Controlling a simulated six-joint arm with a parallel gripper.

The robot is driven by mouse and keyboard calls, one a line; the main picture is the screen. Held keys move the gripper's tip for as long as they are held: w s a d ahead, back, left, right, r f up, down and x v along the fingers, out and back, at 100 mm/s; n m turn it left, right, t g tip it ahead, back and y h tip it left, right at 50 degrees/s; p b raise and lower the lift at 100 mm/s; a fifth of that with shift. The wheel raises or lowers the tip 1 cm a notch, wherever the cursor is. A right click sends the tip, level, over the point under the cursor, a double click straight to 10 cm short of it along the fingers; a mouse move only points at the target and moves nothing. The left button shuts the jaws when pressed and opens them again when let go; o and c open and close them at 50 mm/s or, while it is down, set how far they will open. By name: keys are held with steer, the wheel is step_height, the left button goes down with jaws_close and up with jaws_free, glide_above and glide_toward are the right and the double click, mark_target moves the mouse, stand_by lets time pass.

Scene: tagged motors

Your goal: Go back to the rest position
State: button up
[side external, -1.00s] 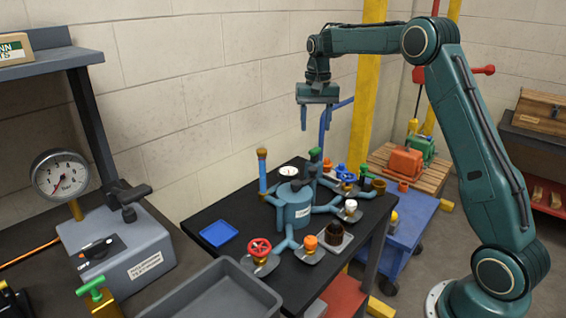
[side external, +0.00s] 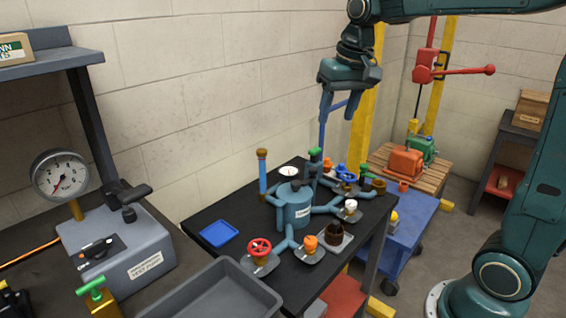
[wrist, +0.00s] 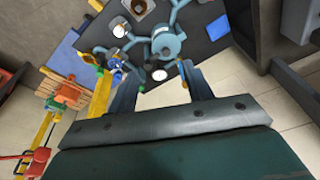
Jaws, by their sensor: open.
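My gripper (side external: 339,116) hangs in the air above the back right of the dark work table (side external: 210,256), pointing down with its fingers apart. Nothing shows between the fingers, and it is clear of the parts below. In the wrist view my gripper (wrist: 162,82) also shows its two fingers spread and empty. The blue round manifold (side external: 295,205) stands on the table, with several pipe arms around it. The manifold also shows at the top of the wrist view (wrist: 168,42). Part of my arm is cut off by the frame's top and right edges.
A red valve wheel (side external: 259,247), an orange knob (side external: 310,243) and a blue tray (side external: 218,234) sit on the table. A grey bin (side external: 222,296) is in front. A yellow post (side external: 366,105) and a red lever (side external: 463,70) stand behind or right of my gripper.

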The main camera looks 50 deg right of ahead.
steer(key=s+a+f+n+t, duration=0.1)
steer(key=s+a+f+n, duration=0.1)
steer(key=s, duration=0.7)
steer(key=s+a+f+n+t, duration=0.2)
steer(key=s+a, duration=0.3)
steer(key=s, duration=0.5)
steer(key=shift+a+f+n, duration=0.15)
steer(key=shift+f+n, duration=0.15)
steer(key=shift+f, duration=0.25)
steer(key=shift+o, duration=0.2)
